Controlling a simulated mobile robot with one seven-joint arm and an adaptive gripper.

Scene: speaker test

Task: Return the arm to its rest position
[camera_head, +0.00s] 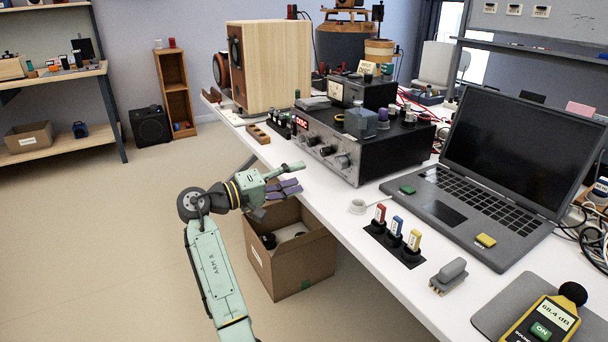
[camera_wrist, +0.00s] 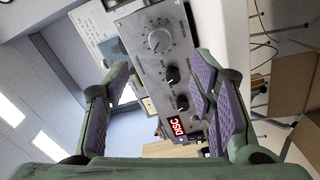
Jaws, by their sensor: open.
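My gripper (camera_head: 290,178) is green with purple finger pads. In the head view it is at the table's near left edge, in front of the black amplifier and partly above the cardboard box. It is open and empty. In the wrist view my gripper (camera_wrist: 160,105) has its two fingers wide apart, with nothing between the pads. The amplifier's grey front panel (camera_wrist: 165,60), with knobs and a red display, shows beyond the fingers. My green arm reaches up from the bottom of the head view.
The white table (camera_head: 330,205) holds the amplifier (camera_head: 345,145), a wooden speaker (camera_head: 275,65), a laptop (camera_head: 480,190), three coloured plugs (camera_head: 397,226) and a yellow sound meter (camera_head: 545,320). An open cardboard box (camera_head: 300,265) stands on the floor beside the table. The floor at left is clear.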

